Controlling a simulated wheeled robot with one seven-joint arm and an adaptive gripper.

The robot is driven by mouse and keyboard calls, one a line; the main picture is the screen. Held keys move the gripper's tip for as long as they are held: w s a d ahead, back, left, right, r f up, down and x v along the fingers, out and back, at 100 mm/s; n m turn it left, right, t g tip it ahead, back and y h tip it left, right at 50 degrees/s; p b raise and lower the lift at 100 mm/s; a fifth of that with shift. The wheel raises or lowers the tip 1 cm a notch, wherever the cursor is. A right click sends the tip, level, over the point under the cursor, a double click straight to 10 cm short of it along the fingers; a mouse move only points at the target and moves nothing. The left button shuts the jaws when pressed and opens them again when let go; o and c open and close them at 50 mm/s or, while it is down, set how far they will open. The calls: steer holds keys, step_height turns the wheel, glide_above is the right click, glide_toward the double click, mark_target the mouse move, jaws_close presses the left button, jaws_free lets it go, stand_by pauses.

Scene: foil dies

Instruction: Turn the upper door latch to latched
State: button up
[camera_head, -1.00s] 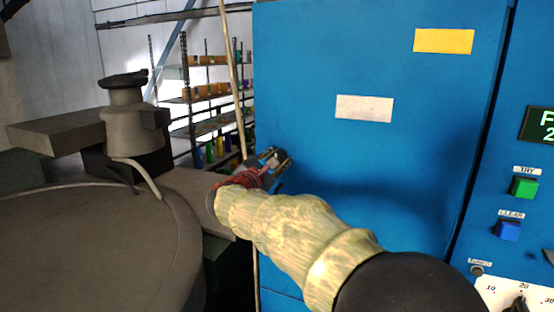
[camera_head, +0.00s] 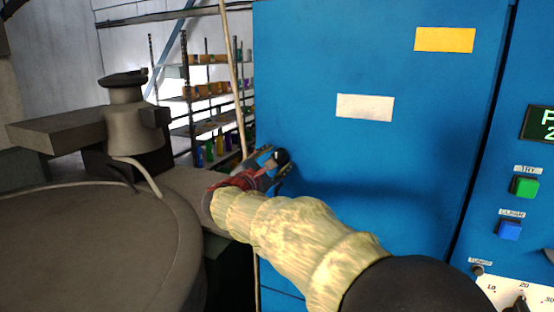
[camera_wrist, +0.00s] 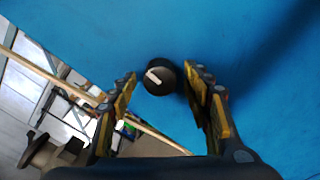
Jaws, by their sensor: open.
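The upper door latch is a black round knob (camera_wrist: 159,77) with a white pointer mark on the blue cabinet door (camera_head: 400,60). In the wrist view the mark points to the upper left. The knob also shows in the head view (camera_head: 282,156), near the door's left edge. My gripper (camera_head: 275,163) is open in front of the door. In the wrist view its two yellow-and-black fingers (camera_wrist: 162,80) stand on either side of the knob, with a gap on both sides. I cannot tell how far the fingertips are from the door.
A control panel with a green button (camera_head: 525,187) and a blue button (camera_head: 509,230) is at the right. A grey round machine (camera_head: 90,250) fills the left. A pole (camera_head: 235,80) stands beside the door's left edge, with shelves (camera_head: 205,95) behind it.

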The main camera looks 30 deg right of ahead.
steer(key=v, duration=1)
steer(key=shift+s+a, duration=0.25)
steer(key=shift+s, duration=0.05)
steer(key=s+a+f+m+g+y, duration=0.1)
steer(key=s+f+m+g+y, duration=0.25)
steer(key=s+f, duration=0.5)
steer(key=s+a+f+m+g+y, duration=0.1)
steer(key=s+f+m+g+y, duration=0.25)
steer(key=f, duration=0.85)
steer(key=s+a+f+m+y, duration=0.1)
steer(key=s+a+m+y, duration=0.2)
steer(key=s, duration=0.6)
steer(key=s+a+f+m+t+y, duration=0.1)
steer(key=s+a+m+y, duration=0.3)
steer(key=s, duration=0.6)
steer(key=shift+a+f+m+t, duration=0.3)
steer(key=shift+a+f+m, duration=0.4)
steer(key=shift+m, duration=0.7)
steer(key=shift+s+a+r, duration=0.1)
steer(key=shift+a+r, duration=0.05)
